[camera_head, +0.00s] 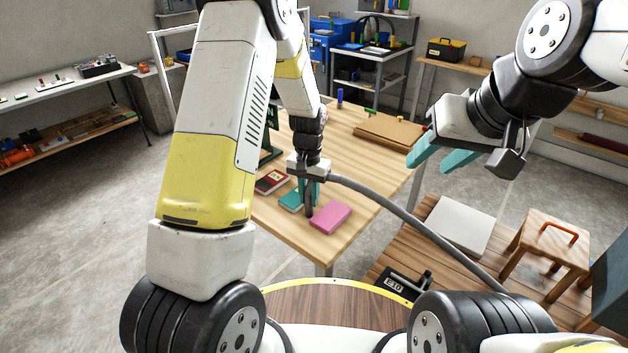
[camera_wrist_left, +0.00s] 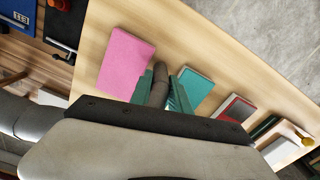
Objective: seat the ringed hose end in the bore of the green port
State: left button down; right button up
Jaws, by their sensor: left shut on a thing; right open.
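My left gripper (camera_head: 309,190) points down over the wooden table, with its teal fingers shut on the grey hose (camera_head: 400,212). The dark hose end (camera_head: 309,208) hangs below the fingers, between a teal book and a pink block. In the left wrist view the hose end (camera_wrist_left: 159,78) shows beside the teal fingers of the left gripper (camera_wrist_left: 162,95); I cannot make out its ring. A dark green upright piece (camera_head: 272,135) stands on the table, partly behind my left arm; I cannot tell whether it is the port, and no bore shows. My right gripper (camera_head: 441,158) is open and empty, right of the table.
The pink block (camera_head: 330,217), teal book (camera_head: 291,201) and red book (camera_head: 271,181) lie near the table's front edge. A brown board (camera_head: 392,133) lies at the back right. The hose runs down right, above a wooden platform with a pale slab (camera_head: 462,226) and a stool (camera_head: 548,240).

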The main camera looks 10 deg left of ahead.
pick_arm(q)
jog(key=c, duration=1.2)
grip_release()
jog(key=shift+f, duration=0.1)
jog(key=shift+c, duration=0.2)
